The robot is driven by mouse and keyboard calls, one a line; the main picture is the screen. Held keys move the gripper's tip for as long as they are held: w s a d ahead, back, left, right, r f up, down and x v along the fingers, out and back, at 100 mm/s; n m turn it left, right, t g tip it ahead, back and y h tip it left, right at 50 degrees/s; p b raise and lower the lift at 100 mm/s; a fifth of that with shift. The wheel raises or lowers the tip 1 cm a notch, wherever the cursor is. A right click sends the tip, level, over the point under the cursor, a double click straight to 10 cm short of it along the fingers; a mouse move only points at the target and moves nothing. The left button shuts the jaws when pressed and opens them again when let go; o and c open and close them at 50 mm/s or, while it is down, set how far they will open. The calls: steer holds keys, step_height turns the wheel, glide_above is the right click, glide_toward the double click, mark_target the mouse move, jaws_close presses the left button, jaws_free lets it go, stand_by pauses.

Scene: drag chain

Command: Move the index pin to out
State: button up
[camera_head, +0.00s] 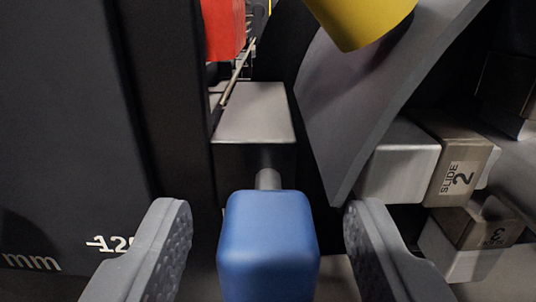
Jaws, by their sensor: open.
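A blue block-shaped knob (268,246) with rounded edges sits at the bottom centre of the head camera view. A short grey shaft (268,179) joins it to a dark block with a light top (255,112) behind it; this looks like the index pin. My gripper (268,228) is open, with one grey ribbed finger on each side of the blue knob. A gap shows between each finger and the knob, so neither appears to touch it. Where the shaft enters the block is partly hidden by the knob.
A dark panel (65,130) marked "mm" stands close on the left. A curved grey plate (360,100) and a yellow part (362,20) are at upper right. A block labelled "SLIDE 2" (458,178) lies right. A red part (224,28) hangs above.

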steer(key=shift+w+f, duration=0.1)
steer(key=shift+w, duration=0.85)
